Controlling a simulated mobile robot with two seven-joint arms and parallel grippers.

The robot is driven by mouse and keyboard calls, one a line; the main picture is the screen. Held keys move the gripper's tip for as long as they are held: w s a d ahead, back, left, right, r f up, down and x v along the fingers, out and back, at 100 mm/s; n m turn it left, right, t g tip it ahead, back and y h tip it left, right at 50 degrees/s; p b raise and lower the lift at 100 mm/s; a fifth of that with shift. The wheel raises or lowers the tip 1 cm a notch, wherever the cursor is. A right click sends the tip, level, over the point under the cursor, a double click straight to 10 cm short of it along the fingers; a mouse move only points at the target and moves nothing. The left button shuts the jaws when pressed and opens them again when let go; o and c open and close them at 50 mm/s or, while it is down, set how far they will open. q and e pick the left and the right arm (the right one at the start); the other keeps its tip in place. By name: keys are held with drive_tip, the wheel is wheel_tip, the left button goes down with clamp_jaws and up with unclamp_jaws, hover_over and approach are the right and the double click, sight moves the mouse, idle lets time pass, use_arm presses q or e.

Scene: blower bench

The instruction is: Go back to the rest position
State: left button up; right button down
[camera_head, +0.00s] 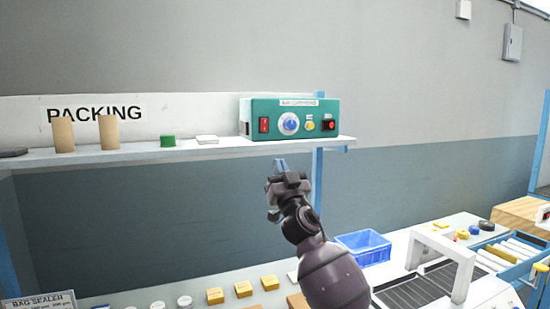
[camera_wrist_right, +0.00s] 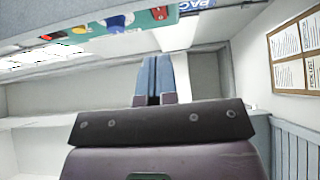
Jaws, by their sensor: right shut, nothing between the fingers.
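My right gripper (camera_head: 281,164) is raised in front of the shelf, just below its edge and below the green control box (camera_head: 260,118). Its blue fingers are together and empty; they also show closed in the right wrist view (camera_wrist_right: 153,78). The green box carries a red switch, a blue knob, a yellow button and a red button. In the wrist view the box (camera_wrist_right: 130,22) appears at the top, beyond the fingers and apart from them. My left gripper is not in view.
The shelf (camera_head: 180,153) holds brown cardboard tubes, a green item and a white stack. On the bench below are several yellow blocks, a blue bin (camera_head: 364,249) and a dark roller conveyor (camera_head: 415,287) under a white arch. The wall space left of my arm is free.

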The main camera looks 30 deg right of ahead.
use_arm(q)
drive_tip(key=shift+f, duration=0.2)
use_arm(e)
drive_tip(key=shift+s+f, duration=0.35)
drive_tip(key=shift+f, duration=0.2)
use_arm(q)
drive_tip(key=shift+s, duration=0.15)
use_arm(e)
drive_tip(key=shift+a, duration=0.1)
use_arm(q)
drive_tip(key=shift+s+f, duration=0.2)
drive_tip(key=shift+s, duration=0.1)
